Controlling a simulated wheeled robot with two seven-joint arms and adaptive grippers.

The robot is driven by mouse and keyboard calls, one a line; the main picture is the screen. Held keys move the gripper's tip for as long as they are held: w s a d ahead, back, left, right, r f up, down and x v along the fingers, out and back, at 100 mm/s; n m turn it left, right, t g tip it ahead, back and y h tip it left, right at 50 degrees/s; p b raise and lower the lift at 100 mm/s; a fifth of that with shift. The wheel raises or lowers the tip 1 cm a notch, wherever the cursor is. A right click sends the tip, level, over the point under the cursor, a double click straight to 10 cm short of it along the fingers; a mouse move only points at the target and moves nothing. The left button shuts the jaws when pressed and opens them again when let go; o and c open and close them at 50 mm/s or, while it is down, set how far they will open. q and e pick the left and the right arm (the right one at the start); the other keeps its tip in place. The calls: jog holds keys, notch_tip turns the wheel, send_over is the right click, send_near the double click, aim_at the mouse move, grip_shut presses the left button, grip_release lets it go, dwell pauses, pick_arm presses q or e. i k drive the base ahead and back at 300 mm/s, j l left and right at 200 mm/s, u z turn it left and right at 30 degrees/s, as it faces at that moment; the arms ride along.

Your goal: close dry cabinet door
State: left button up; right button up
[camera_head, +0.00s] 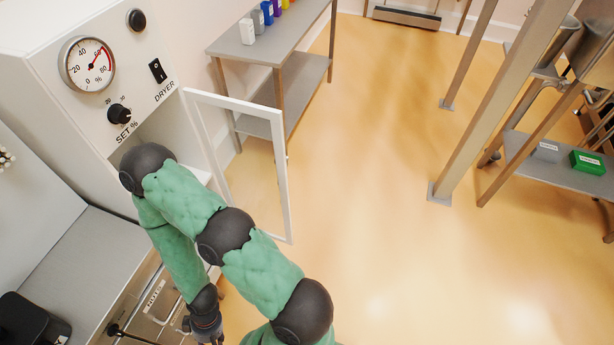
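The dry cabinet (128,72) stands at the upper left, with a round gauge, a "SET %" knob and a "DRYER" switch on its front panel. Its door (281,170), a white frame around a clear pane, stands open and swung out to the right of the cabinet. My green-sleeved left arm crosses in front of the cabinet opening and hides much of it and the door's lower left part. My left gripper (208,328) points down at the bottom edge, below and left of the door and apart from it. Its fingers are partly cut off. My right gripper is out of view.
A grey shelf table (285,35) with small coloured containers stands behind the door. A grey counter (85,270) with a black object (30,322) lies at lower left. Metal posts (500,100) and a shelf with a green box (587,162) stand at right. The middle floor is clear.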

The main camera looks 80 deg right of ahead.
aim_at(193, 97)
jog(key=z, duration=0.35)
jog(key=k+l+z, duration=0.1)
jog(key=z, duration=0.25)
jog(key=l+z, duration=0.15)
jog(key=z, duration=0.2)
jog(key=l+u, duration=0.25)
jog(key=l, duration=0.3)
jog(key=k+l+u, duration=0.2)
jog(key=l, duration=0.35)
jog(key=i+l+u, duration=0.15)
jog(key=l+u, duration=0.3)
jog(key=l, duration=0.65)
jog(key=l+u, duration=0.5)
jog(key=l, duration=0.6)
jog(key=l+u, duration=0.5)
jog(key=l, duration=0.3)
jog(key=k+l+z, duration=0.15)
jog(key=z, duration=0.2)
jog(key=k, duration=0.05)
